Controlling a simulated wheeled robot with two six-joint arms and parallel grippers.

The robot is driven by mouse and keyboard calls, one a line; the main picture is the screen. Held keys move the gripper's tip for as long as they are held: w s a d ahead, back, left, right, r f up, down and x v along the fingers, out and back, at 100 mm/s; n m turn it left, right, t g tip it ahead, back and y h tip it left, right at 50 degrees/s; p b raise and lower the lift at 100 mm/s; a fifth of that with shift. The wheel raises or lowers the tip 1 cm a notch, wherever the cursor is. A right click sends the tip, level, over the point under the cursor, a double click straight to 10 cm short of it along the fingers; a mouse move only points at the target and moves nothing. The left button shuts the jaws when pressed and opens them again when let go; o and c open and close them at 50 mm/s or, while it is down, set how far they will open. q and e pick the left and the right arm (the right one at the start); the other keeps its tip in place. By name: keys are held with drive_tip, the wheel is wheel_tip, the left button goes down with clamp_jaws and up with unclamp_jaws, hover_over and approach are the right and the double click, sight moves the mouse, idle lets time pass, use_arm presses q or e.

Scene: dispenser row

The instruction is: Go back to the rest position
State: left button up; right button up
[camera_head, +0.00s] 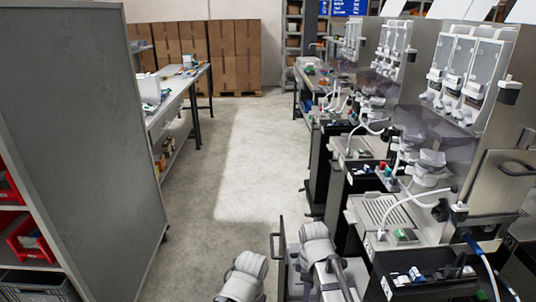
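Two rounded light-grey parts of my own arms show at the bottom edge, one left of centre and one a little right of it. The fingers of both grippers are out of sight, so I cannot see whether they hold anything. A row of steel dispenser machines (480,150) runs along the right side, with clear containers and white nozzles at the top. The nearest machine has a slotted tray (385,211) and a curved white tube.
A tall grey panel (80,130) stands close on the left, with red bins (30,240) beside it. A workbench (178,90) stands beyond it. Stacked cardboard boxes (235,55) line the back. The concrete aisle (235,165) between is clear. An upright dark panel edge stands near my arms.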

use_arm(q)
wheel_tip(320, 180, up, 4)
drive_tip(key=p, duration=0.4)
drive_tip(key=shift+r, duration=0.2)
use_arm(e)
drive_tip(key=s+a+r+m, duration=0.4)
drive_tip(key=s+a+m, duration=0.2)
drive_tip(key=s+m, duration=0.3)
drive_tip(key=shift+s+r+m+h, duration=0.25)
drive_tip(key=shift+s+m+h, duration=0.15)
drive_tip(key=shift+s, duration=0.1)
